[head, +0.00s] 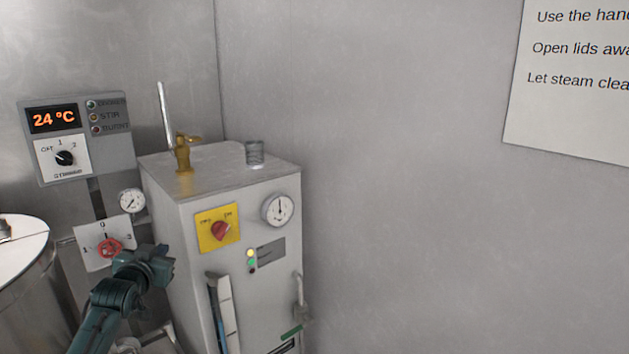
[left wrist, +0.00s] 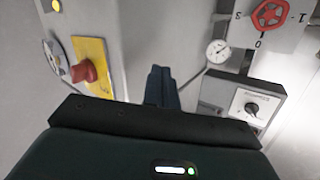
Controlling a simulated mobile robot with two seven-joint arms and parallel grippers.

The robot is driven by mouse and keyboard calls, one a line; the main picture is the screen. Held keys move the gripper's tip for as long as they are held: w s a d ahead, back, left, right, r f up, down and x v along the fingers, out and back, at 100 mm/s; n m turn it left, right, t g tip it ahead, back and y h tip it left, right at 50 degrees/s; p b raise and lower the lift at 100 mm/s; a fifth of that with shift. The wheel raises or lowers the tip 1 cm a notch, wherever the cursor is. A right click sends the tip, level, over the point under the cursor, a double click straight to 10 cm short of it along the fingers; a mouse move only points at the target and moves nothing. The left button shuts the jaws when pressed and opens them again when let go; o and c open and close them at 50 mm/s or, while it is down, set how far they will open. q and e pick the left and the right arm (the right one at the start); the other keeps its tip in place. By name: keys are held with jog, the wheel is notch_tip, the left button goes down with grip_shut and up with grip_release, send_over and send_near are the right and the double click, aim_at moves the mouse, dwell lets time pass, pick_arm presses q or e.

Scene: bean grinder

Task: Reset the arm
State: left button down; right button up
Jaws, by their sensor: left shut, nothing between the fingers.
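My left gripper (head: 160,265) reaches in from the bottom left of the head view, in front of the lower left side of a grey cabinet (head: 180,240). Its dark fingers (left wrist: 160,85) are together in the left wrist view, with nothing between them. A red handwheel (head: 110,246) on a white dial plate is just left of the gripper, apart from it as far as I can tell. The wheel also shows in the left wrist view (left wrist: 270,14). My right gripper is in neither view.
The cabinet front has a yellow plate with a red knob (head: 221,230) and a gauge (head: 278,210). A brass valve (head: 183,155) stands on top. A control panel (head: 85,135) reads 24 °C. A steel vessel (head: 30,285) is at left.

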pick_arm(q)
jog(key=s+d+f+m+g+h, duration=0.1)
jog(key=s+d+f, duration=0.4)
jog(key=s+f, duration=0.35)
jog(key=s+d+f+m+g+h, duration=0.1)
jog(key=s+d+f, duration=0.55)
jog(key=f, duration=0.25)
jog(key=s+d+f+g+h, duration=0.1)
jog(key=s+d+f, duration=0.1)
jog(key=s, duration=0.6)
jog(key=s+d+f+g, duration=0.1)
jog(key=s+d, duration=0.3)
jog(key=s, duration=0.4)
jog(key=s+d+f+g+h, duration=0.1)
jog(key=s+d+f, duration=0.2)
jog(key=s, duration=0.5)
jog(key=shift+s+f+n+g+h, duration=0.25)
jog(key=shift+f+n+g+h, duration=0.05)
jog(key=shift+f, duration=0.15)
